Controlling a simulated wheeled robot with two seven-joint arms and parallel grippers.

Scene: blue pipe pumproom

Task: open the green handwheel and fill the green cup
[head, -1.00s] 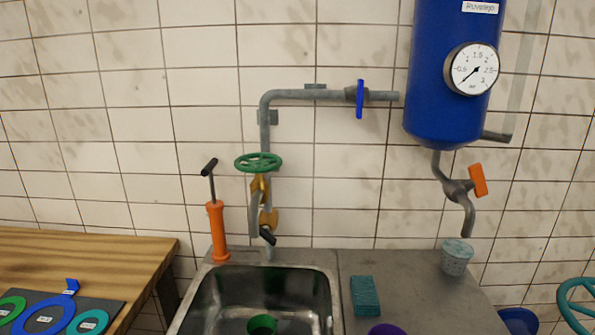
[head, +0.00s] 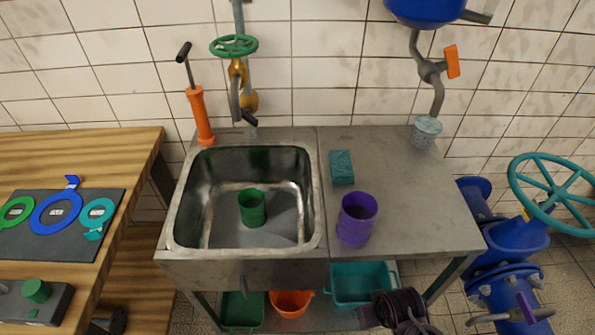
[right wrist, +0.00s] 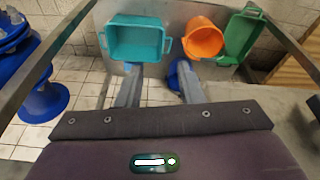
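The green handwheel (head: 234,45) sits on top of a brass valve (head: 237,72) on the wall pipe behind the sink. The green cup (head: 252,208) stands upright in the steel sink (head: 212,215), below and in front of the pipe outlet. I see no water running. My right gripper shows in the right wrist view (right wrist: 157,70) with its two fingers apart and nothing between them, below counter level facing the bins. Part of my right arm shows at the bottom of the head view. My left gripper is not in view.
An orange pump (head: 199,115) stands behind the sink's left corner. On the counter right of the sink are a purple cup (head: 357,215), a teal sponge (head: 342,168) and a grey perforated cup (head: 426,132). A teal bin (head: 363,285) and orange bucket (head: 291,302) are underneath.

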